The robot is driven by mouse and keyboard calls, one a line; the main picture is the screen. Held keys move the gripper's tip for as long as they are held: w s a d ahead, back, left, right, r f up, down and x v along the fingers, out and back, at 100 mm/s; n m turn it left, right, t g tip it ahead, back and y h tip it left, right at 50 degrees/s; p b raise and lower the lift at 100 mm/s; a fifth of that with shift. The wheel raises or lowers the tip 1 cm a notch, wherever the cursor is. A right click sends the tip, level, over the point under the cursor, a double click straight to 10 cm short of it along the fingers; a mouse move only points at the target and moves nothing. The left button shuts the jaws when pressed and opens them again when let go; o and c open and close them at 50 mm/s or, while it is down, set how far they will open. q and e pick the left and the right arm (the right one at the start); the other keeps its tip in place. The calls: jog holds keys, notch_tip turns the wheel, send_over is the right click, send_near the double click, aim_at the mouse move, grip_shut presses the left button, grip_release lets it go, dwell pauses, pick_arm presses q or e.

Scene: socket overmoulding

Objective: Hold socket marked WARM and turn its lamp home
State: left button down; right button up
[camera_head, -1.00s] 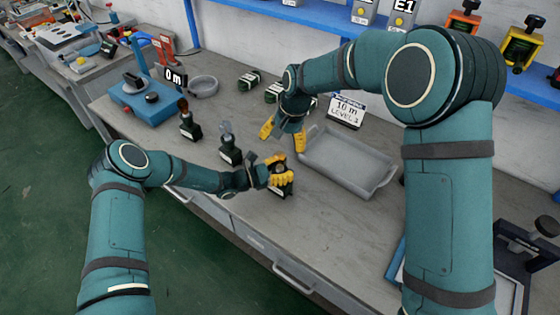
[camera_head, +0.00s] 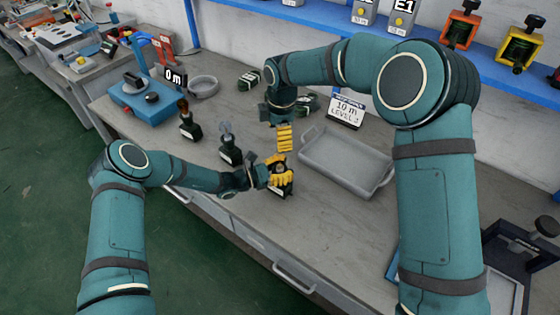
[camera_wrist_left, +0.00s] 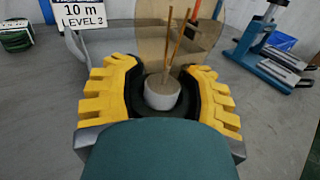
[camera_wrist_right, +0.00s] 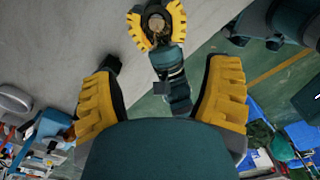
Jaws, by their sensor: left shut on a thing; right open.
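My left gripper (camera_head: 279,178) is shut on a dark socket (camera_head: 283,192) at the bench's front edge. In the left wrist view the yellow fingers (camera_wrist_left: 162,100) clasp the socket from both sides, and an amber, see-through lamp (camera_wrist_left: 183,38) with a pale base stands in it. The socket's marking is not legible. My right gripper (camera_head: 284,138) is open and empty, above and behind the left one. In the right wrist view its fingers (camera_wrist_right: 162,100) are wide apart, and the left gripper with the lamp shows beyond them. How deep the lamp sits cannot be told.
Two other sockets with lamps, one dark amber (camera_head: 183,106) and one clear (camera_head: 226,130), stand left of my left gripper. A grey tray (camera_head: 345,160) lies to the right, with a level sign (camera_head: 346,110) behind. A blue device (camera_head: 140,98) and round dish (camera_head: 203,87) stand at left.

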aim_at(280, 161)
jog(key=n, duration=0.5)
jog(key=shift+w+r, duration=0.1)
jog(key=shift+w, duration=0.2)
notch_tip(280, 161, down, 12)
jog(key=shift+d+r, duration=0.1)
grip_shut()
